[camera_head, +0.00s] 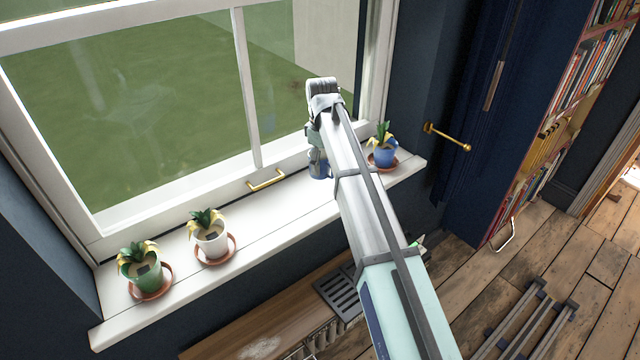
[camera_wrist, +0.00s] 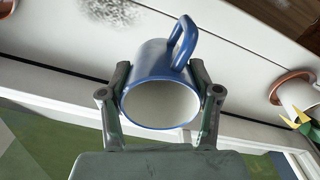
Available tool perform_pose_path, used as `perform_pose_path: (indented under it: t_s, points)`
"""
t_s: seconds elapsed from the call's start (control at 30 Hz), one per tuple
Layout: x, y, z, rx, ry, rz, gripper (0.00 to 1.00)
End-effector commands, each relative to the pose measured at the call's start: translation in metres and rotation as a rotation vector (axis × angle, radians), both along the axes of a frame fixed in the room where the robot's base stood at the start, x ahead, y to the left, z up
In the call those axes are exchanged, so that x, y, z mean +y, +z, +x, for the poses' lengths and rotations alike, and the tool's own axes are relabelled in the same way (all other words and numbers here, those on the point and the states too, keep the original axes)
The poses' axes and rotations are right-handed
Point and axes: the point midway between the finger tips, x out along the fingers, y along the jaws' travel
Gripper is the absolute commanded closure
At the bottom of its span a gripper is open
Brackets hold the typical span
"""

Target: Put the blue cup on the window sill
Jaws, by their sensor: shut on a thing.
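The blue cup (camera_wrist: 152,62) has a pale inside and a blue handle; in the wrist view its open rim faces the camera. My gripper (camera_wrist: 160,80) is shut on it, with one finger on each side. In the head view the cup (camera_head: 319,168) shows partly behind my arm, over the white window sill (camera_head: 285,212), close to the window frame and left of the blue pot. I cannot tell whether its base touches the sill.
Potted plants stand on saucers on the sill: a blue pot (camera_head: 383,155) at the right, a white pot (camera_head: 211,240) and a green pot (camera_head: 144,272) at the left. A brass handle (camera_head: 266,180) is on the window frame. The sill between the cup and white pot is clear.

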Motion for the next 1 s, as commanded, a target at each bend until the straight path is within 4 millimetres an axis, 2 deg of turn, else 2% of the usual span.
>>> perform_pose_path:
  t_s: [0.13,0.3,0.53,0.8,1.0]
  points:
    - [-0.001,-0.031,-0.001,0.003,0.0,-0.001,0.81]
    - [0.0,-0.053,0.0,0.0,-0.001,0.0,0.81]
    - [0.0,-0.066,0.0,0.0,-0.001,0.0,0.81]
    - [0.0,-0.095,0.0,0.0,-0.001,0.0,0.81]
    - [0.0,-0.096,0.0,-0.001,-0.001,0.0,0.81]
